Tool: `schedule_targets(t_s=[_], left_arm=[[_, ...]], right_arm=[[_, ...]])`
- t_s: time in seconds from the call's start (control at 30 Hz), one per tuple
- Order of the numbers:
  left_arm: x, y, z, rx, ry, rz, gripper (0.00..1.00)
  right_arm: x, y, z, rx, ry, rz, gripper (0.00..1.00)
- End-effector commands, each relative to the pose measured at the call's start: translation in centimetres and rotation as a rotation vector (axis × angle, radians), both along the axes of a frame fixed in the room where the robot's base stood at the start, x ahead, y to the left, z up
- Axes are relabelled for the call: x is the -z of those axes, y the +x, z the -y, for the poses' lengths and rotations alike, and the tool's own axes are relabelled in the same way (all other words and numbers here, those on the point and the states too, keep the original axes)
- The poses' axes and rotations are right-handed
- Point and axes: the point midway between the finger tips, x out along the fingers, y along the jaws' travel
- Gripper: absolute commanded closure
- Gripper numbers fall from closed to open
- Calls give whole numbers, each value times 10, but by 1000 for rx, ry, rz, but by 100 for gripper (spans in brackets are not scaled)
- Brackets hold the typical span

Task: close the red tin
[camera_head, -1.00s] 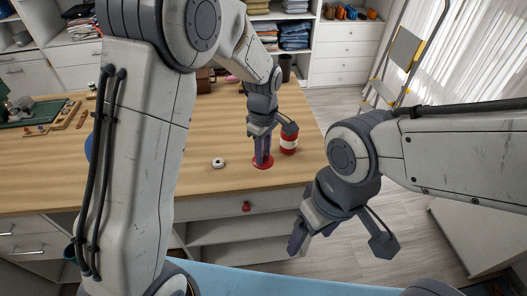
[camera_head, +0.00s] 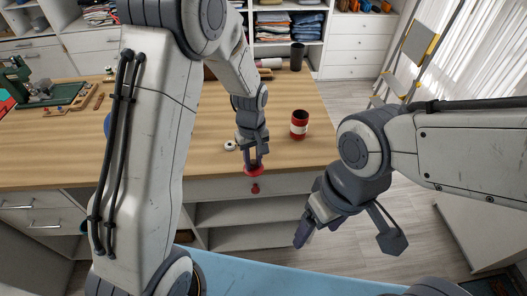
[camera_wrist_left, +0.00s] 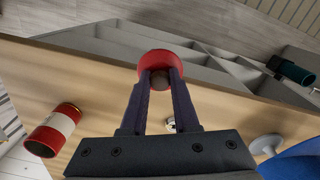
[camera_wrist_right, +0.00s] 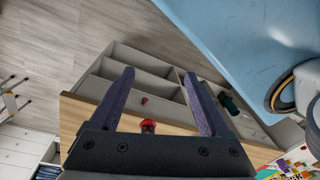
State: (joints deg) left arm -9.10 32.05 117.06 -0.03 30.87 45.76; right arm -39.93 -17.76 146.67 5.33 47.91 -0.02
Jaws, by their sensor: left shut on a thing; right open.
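The red tin (camera_head: 299,125) with a white band stands upright and open-topped on the wooden table, near its right end. In the left wrist view the tin (camera_wrist_left: 52,132) is at the lower left. My left gripper (camera_head: 253,163) is shut on the round red lid (camera_head: 254,170), at the table's front edge, nearer and left of the tin. In the left wrist view the lid (camera_wrist_left: 160,58) sits at the fingertips (camera_wrist_left: 160,75), apart from the tin. My right gripper (camera_head: 312,225) is open and empty in front of the table; its spread fingers show in the right wrist view (camera_wrist_right: 160,95).
A small white ring-like object (camera_head: 230,146) lies left of the tin. A dark cup (camera_head: 297,57) stands behind. A red drawer knob (camera_head: 255,188) is below the table's front edge. Trays and a green machine (camera_head: 18,82) are at far left. Table around the tin is clear.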

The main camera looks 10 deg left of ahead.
Motion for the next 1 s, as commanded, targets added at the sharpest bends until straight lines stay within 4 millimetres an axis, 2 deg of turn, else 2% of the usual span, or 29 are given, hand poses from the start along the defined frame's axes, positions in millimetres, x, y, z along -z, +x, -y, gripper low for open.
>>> schedule_targets(t_s=[0.2,0.4,0.53,0.8,0.83,0.9,1.0], left_arm=[[38,-26,-36,321,-1,-8,100],[59,-45,-56,564,-1,-3,100],[64,-50,-61,629,0,-2,100],[65,-51,-61,641,1,0,100],[65,-51,-61,641,1,0,100],[65,-51,-61,641,1,0,100],[64,-50,-61,640,1,0,100]], right_arm=[[0,0,0,0,0,0,20],[0,0,0,0,0,0,20],[0,0,0,0,0,0,20],[0,0,0,0,0,0,20],[0,0,0,0,0,0,28],[0,0,0,0,0,0,50],[0,0,0,0,0,0,50]])
